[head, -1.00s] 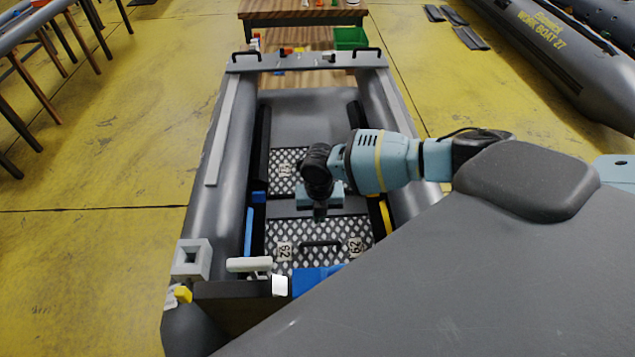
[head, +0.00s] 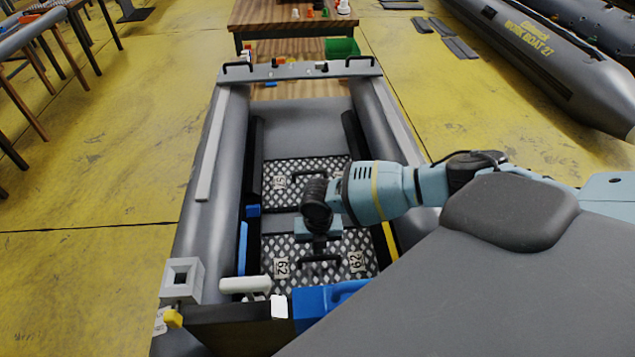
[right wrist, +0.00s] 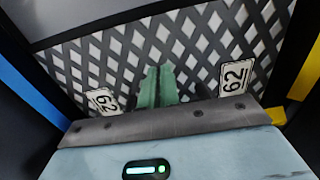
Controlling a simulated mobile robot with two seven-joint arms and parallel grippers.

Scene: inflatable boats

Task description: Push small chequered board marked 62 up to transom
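The small chequered board marked 62 (head: 345,240) lies flat in the near part of the grey boat, with a 62 label on each side and a black handle (head: 320,262). It also shows in the right wrist view (right wrist: 200,50). The transom (head: 235,312) is the dark upright panel at the boat's near end. My right gripper (head: 319,246) is over the board, beside the handle on its far side. Its green fingertips (right wrist: 158,84) are together, with nothing seen between them; I cannot tell whether they touch the board. My left gripper is not in view.
Another chequered board (head: 300,170) lies farther forward in the boat. A blue object (head: 318,303) and a white handle (head: 245,284) are at the transom. The boat's tubes (head: 205,215) flank the boards. A wooden table (head: 290,14) stands beyond.

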